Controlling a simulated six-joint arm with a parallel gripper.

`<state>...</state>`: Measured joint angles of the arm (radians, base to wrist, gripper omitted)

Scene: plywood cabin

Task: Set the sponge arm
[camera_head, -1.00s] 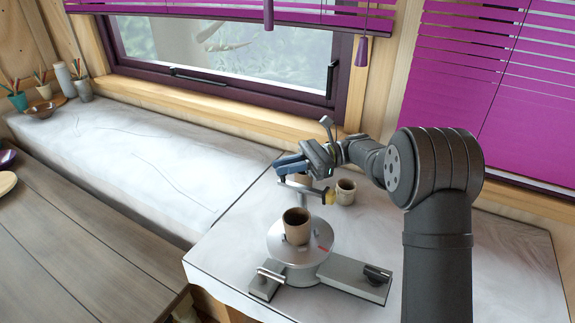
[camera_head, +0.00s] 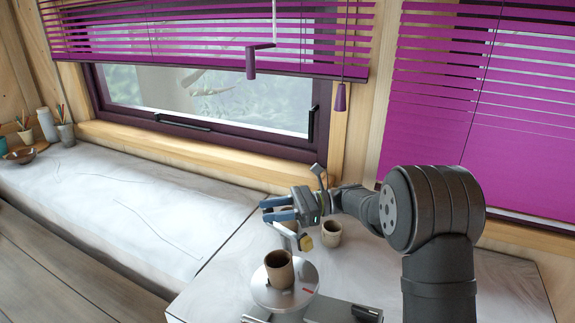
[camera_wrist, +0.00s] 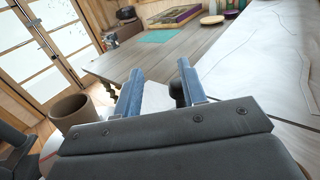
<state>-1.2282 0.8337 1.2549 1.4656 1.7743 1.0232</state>
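A grey round turntable (camera_head: 309,292) stands on the pale worktop with a brown cup (camera_head: 279,268) on it. The sponge arm (camera_head: 288,231) is a thin grey bar behind the cup, with a yellowish sponge (camera_head: 305,242) at its right end. The sponge appears apart from the cup, up and to its right. My gripper (camera_head: 265,210) is just above the bar's left part, its blue fingers pointing left. In the wrist view my gripper (camera_wrist: 158,68) has its fingers spread apart. A pale surface and a dark part show between them; I cannot tell whether they touch anything.
A second small brown pot (camera_head: 331,232) stands on the worktop just right of the sponge. The cup shows at the left of the wrist view (camera_wrist: 72,112). A purple blind cord handle (camera_head: 251,62) hangs above. The long pale bench (camera_head: 130,205) is largely clear.

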